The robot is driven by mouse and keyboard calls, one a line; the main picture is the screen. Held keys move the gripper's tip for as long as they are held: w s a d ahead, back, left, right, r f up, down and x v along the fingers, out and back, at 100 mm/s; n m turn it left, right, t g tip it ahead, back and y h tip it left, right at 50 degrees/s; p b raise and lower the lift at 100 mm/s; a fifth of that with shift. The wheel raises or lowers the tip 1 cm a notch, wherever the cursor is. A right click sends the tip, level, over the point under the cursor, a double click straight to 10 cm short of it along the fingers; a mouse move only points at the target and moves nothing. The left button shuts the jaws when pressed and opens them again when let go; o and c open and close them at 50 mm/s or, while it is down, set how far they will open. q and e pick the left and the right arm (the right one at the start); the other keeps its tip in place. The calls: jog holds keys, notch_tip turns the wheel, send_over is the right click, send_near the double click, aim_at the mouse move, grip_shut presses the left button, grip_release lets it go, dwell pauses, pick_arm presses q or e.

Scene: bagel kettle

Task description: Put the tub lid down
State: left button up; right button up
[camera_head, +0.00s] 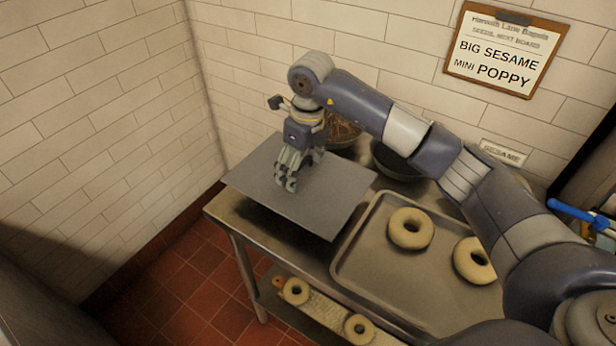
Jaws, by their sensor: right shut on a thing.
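The tub lid, a flat grey square panel (325,200), is over the left end of the steel table, with its left part reaching past the table edge. My right gripper (287,184) points down at the middle of the lid and is shut on it; the fingers hide the part they grip. The lid looks roughly level. I cannot tell whether it touches the table or hangs just above it. My left gripper is not in view.
A metal tray (372,262) with two bagels (410,229) lies right of the lid. A dark bowl (398,163) and a bowl of brown bits (343,133) stand behind. A lower shelf (318,303) holds more bagels. Tiled walls close off the back and left.

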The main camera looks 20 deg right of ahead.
aim_at(301, 177)
jog(key=shift+f, duration=0.75)
notch_tip(301, 177, down, 3)
jog(key=shift+f+p, duration=0.1)
jog(key=shift+p, duration=0.4)
jog(key=shift+f, duration=0.3)
jog(key=o, duration=1.2)
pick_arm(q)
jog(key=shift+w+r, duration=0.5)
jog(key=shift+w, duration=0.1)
pick_arm(e)
jog(key=shift+o, duration=0.2)
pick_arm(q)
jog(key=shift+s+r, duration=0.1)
pick_arm(e)
jog(key=shift+r, duration=0.2)
jog(key=shift+r, duration=0.25)
pick_arm(q)
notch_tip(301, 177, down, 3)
jog(key=b, duration=0.2)
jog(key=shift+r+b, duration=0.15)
jog(key=shift+b, duration=0.25)
pick_arm(e)
notch_tip(301, 177, up, 11)
jog(key=s, duration=0.1)
jog(key=shift+d+r, duration=0.2)
jog(key=shift+d, duration=0.2)
